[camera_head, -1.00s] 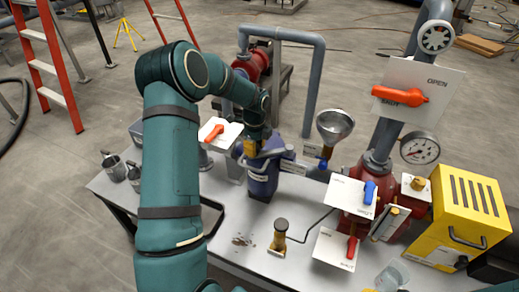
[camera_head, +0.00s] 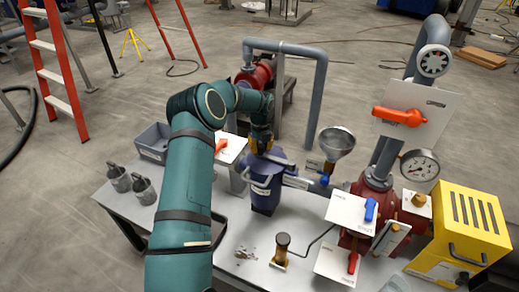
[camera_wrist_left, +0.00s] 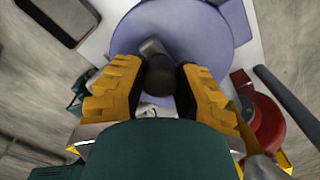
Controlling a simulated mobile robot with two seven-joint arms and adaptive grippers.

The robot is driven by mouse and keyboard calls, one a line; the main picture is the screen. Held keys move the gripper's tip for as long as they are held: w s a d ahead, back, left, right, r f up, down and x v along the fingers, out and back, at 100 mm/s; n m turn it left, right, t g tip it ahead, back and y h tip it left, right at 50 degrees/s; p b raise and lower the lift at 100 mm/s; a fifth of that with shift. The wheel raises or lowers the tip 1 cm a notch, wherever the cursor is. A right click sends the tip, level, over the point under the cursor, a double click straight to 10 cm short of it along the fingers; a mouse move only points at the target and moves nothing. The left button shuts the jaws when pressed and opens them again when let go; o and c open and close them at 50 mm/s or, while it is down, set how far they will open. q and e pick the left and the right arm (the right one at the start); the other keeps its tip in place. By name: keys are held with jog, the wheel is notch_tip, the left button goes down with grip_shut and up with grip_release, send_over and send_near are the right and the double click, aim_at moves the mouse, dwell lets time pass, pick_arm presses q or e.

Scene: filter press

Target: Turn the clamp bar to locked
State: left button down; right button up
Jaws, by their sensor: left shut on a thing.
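The blue filter pot (camera_head: 266,194) stands upright on the grey bench with its round lid on top. My left gripper (camera_head: 258,148) reaches down over the lid from the left. In the left wrist view, the yellow fingers of my left gripper (camera_wrist_left: 160,85) sit either side of a dark round knob (camera_wrist_left: 160,76) and are shut on it. A short grey clamp bar (camera_wrist_left: 152,47) shows just beyond the knob, over the bluish lid (camera_wrist_left: 190,30). The rest of the bar is hidden by the fingers and wrist. My right gripper is not in view.
A red-orange lever on a white plate (camera_head: 231,158) stands close left of the pot. A funnel (camera_head: 336,143) and a red valve body with a gauge (camera_head: 419,166) stand to the right. A yellow box (camera_head: 470,225) is far right.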

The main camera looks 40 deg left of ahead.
pick_arm(q)
jog(key=shift+f, duration=0.1)
dwell(0.3)
jog(key=c, duration=0.6)
grip_release()
jog(key=shift+w, duration=0.15)
notch_tip(320, 180, up, 12)
